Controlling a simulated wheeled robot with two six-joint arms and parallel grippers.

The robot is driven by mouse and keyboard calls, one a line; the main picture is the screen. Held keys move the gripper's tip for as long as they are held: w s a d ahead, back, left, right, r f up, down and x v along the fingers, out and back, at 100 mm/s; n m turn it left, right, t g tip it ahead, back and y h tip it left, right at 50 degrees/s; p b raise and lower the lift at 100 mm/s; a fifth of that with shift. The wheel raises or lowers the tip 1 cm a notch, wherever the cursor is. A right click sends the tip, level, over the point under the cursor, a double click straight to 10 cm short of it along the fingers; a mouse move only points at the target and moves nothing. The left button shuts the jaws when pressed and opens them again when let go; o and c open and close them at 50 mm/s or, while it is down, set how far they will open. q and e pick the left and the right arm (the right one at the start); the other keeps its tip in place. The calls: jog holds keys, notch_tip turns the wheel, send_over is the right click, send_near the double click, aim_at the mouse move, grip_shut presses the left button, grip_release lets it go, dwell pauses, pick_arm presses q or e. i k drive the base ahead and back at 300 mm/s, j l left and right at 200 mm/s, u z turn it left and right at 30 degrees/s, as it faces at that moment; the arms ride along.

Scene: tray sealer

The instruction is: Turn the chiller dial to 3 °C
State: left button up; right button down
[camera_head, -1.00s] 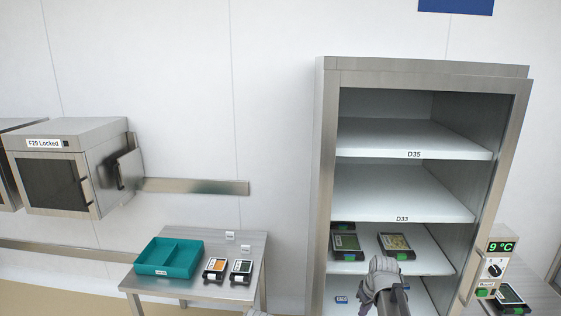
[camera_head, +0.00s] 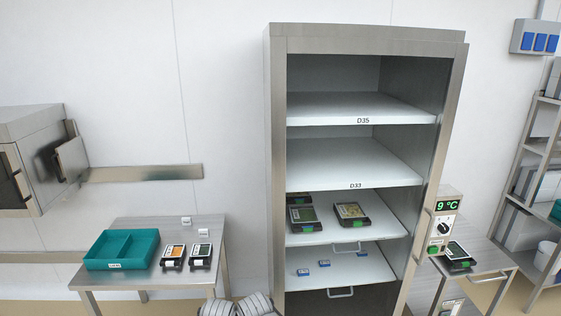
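The chiller is a tall open steel cabinet (camera_head: 276,160) with white shelves.
Packed trays (camera_head: 351,213) and small blue-labelled items (camera_head: 324,263) lie on the lower shelves. A side table (camera_head: 480,262) right of the cabinet holds a dark tray (camera_head: 459,255). A left table (camera_head: 205,232) holds a teal bin (camera_head: 122,265) and two packs. A rack (camera_head: 545,150) stands far right.

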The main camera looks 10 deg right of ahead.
aim_at(443, 227)
jog(key=z, duration=1.6)
jog(key=i+l+z, duration=0.15)
jog(key=i, duration=0.25)
jog(key=i+l+z, duration=0.15)
jog(key=i, duration=0.25)
